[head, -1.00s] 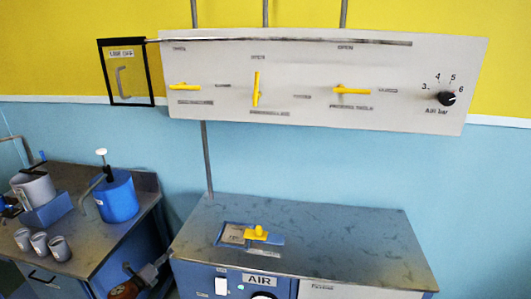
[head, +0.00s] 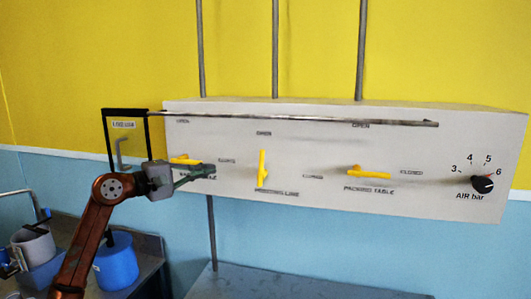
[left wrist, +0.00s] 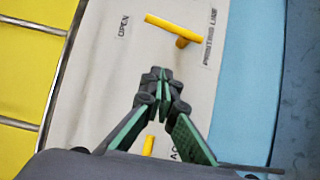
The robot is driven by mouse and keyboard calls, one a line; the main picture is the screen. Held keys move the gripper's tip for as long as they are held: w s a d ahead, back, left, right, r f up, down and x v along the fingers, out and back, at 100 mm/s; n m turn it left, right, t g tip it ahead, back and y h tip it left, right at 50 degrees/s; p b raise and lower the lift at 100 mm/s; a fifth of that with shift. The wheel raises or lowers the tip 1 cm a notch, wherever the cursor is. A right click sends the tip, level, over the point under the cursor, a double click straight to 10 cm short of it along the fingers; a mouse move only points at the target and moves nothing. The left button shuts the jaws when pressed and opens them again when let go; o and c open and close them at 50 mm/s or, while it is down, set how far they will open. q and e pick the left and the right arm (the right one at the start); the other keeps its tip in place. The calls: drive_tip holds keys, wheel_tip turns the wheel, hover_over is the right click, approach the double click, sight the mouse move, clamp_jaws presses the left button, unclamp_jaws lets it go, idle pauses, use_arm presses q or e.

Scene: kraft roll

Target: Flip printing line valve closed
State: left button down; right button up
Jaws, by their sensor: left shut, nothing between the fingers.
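The printing line valve is the middle yellow handle (head: 262,168) on the white panel. It stands upright, its length pointing toward the OPEN label above, with the CLOSED side label to its right. In the left wrist view the same handle (left wrist: 172,28) shows at the top, next to its PRINTING LINE label. My left gripper (head: 208,170) is shut and empty in front of the panel, left of this handle and apart from it. In the left wrist view its closed fingertips (left wrist: 160,78) are below the handle. My right gripper is in neither view.
A left yellow handle (head: 185,160), partly behind my gripper, and a right yellow handle (head: 368,172) both lie about level. A metal rail (head: 300,118) runs along the panel's top. A black dial (head: 482,184) is at the right. A black-framed box (head: 124,140) adjoins the left.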

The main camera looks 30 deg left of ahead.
use_arm(q)
drive_tip(key=w+d+r+m+p, duration=0.1)
drive_tip(key=w+d+p, duration=0.4)
drive_tip(key=w+d, duration=0.3)
drive_tip(key=w, duration=0.3)
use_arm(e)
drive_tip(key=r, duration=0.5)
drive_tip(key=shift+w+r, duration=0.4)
use_arm(q)
drive_tip(key=shift+r+p, duration=0.1)
drive_tip(key=shift+p, duration=0.2)
drive_tip(key=shift+d+r+m+p, duration=0.1)
drive_tip(key=shift+d+m+p, duration=0.05)
drive_tip(key=shift+m+p, duration=0.3)
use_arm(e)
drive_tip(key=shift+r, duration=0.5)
use_arm(q)
drive_tip(key=shift+d+r+m+g+y+p, duration=0.1)
drive_tip(key=shift+d+m+g+y+p, duration=0.2)
drive_tip(key=shift+y+p, duration=0.15)
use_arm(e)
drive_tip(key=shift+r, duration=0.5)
